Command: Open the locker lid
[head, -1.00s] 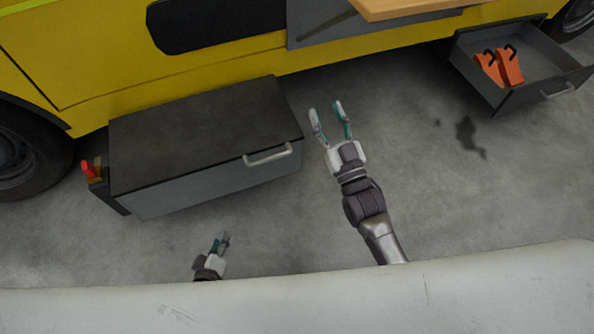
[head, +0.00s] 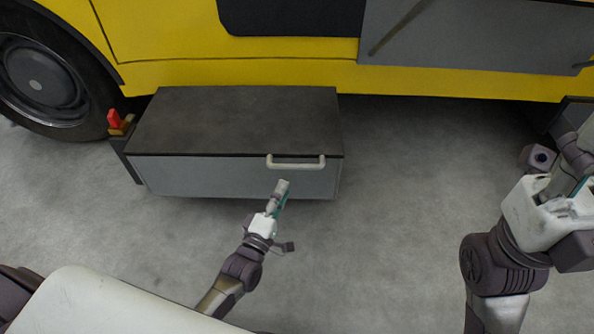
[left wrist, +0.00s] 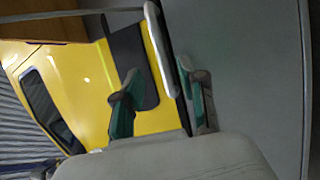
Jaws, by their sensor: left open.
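The grey locker (head: 230,177) stands beside the yellow vehicle with its dark lid (head: 235,120) lying shut. A pale bar handle (head: 296,165) sits at the right of its front upper edge; in the left wrist view the handle (left wrist: 158,45) runs close beyond the fingers. My left gripper (head: 280,193) is open and empty, just below and left of the handle. In the left wrist view its fingers (left wrist: 160,80) are apart, with the handle's end appearing between their tips; contact cannot be told. My right gripper (head: 570,193) is at the right edge, its fingers partly cut off.
The yellow vehicle (head: 180,72) closes off the back, with a wheel (head: 45,80) left of the locker. A red-and-orange item (head: 115,120) sits at the locker's left end. The concrete floor (head: 400,200) right of the locker is clear.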

